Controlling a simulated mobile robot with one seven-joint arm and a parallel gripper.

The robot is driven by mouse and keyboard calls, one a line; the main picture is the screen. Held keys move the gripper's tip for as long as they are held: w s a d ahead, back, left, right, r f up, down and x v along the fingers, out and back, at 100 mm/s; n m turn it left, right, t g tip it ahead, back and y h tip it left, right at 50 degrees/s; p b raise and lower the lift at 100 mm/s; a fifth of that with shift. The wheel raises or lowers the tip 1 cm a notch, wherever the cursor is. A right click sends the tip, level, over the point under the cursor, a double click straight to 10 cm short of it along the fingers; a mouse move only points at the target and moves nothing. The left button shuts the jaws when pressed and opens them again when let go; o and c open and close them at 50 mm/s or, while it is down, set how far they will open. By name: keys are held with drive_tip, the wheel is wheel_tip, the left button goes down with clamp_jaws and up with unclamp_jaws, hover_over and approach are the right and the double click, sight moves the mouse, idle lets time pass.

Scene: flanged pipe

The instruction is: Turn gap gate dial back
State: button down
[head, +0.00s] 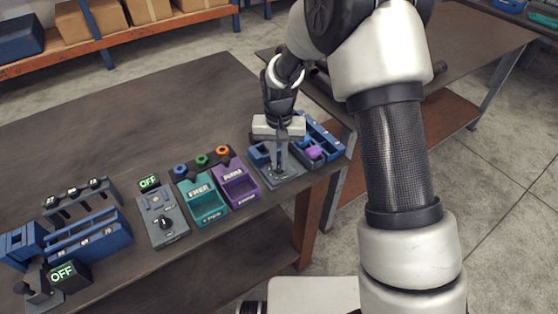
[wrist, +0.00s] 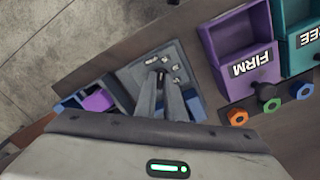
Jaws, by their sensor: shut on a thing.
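My gripper (head: 279,168) reaches down, shut on a small dark dial on a grey plate (head: 288,180) at the right end of the workbench. The fingers hide most of this dial in the head view. In the wrist view my gripper (wrist: 161,78) points at the grey plate (wrist: 138,72), with its fingertips together around the dial's dark top. Small pale marks lie on the plate around the dial. I take this as the gap gate dial, but its label is not readable.
A purple FIRM tray (wrist: 240,52) and a teal FREE tray (head: 204,205) stand left of the plate in the head view. Another grey panel with a black knob (head: 166,223) has an OFF sign (head: 149,181). Blue bins (head: 318,135) sit close behind my gripper.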

sight(279, 164)
idle(0.5)
drive_tip(key=c, duration=1.8)
unclamp_jaws()
drive_tip(key=shift+c, duration=0.2)
wheel_tip(279, 164, up, 18)
drive_tip(key=shift+f+p, duration=0.2)
drive_tip(key=shift+p, duration=0.15)
